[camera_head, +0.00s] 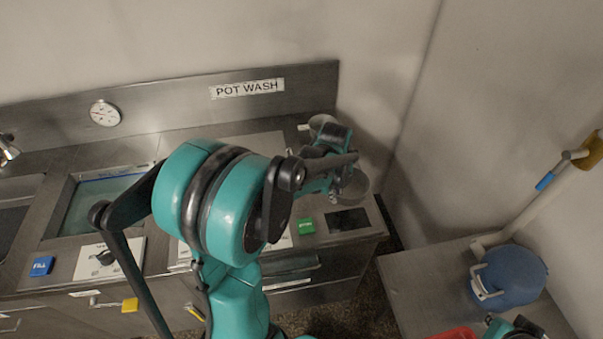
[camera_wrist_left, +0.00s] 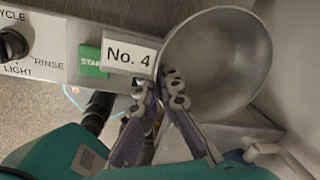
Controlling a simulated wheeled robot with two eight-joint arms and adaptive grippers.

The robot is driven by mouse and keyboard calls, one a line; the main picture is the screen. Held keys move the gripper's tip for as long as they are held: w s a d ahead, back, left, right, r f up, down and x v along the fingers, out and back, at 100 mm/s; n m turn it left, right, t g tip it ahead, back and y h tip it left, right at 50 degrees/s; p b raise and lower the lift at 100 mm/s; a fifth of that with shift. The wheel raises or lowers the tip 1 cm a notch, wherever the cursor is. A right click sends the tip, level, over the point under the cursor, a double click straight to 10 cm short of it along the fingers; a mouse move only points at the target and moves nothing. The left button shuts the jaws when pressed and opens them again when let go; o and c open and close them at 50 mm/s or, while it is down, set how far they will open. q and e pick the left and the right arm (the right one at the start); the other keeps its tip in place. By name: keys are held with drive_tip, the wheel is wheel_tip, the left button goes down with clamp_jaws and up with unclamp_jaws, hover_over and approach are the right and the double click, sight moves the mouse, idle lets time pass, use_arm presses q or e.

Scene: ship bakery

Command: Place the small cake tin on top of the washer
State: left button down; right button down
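A round grey metal tin (camera_head: 357,188), which I take as the small cake tin, shows beside my left gripper (camera_head: 338,172) over the right end of the steel counter. It fills the upper right of the left wrist view (camera_wrist_left: 225,62). There, the two fingertips of my left gripper (camera_wrist_left: 162,82) are close together at the tin's lower left rim and look shut on its wall. The washer (camera_head: 375,222) has a green START button (camera_head: 306,226); my left arm hides much of its top. Part of my right arm shows at the bottom right; its fingers are hidden.
Another round grey item (camera_head: 322,122) is behind my gripper. A sink (camera_head: 62,205) and blue FILL button (camera_head: 40,266) are at left. A low table (camera_head: 425,275) with a blue jug (camera_head: 515,275) stands at right, past a floor gap. A "No. 4" label (camera_wrist_left: 131,57) is near the tin.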

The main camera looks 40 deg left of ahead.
use_arm(q)
drive_tip(key=b, duration=0.2)
hover_over(325, 196)
drive_tip(key=f, duration=0.5)
drive_tip(key=shift+s+f, duration=0.25)
drive_tip(key=shift+f, duration=0.05)
wheel_tip(325, 196, down, 4)
drive_tip(key=shift+f+b, duration=0.1)
drive_tip(key=shift+b, duration=0.35)
drive_tip(key=c, duration=1.7)
unclamp_jaws()
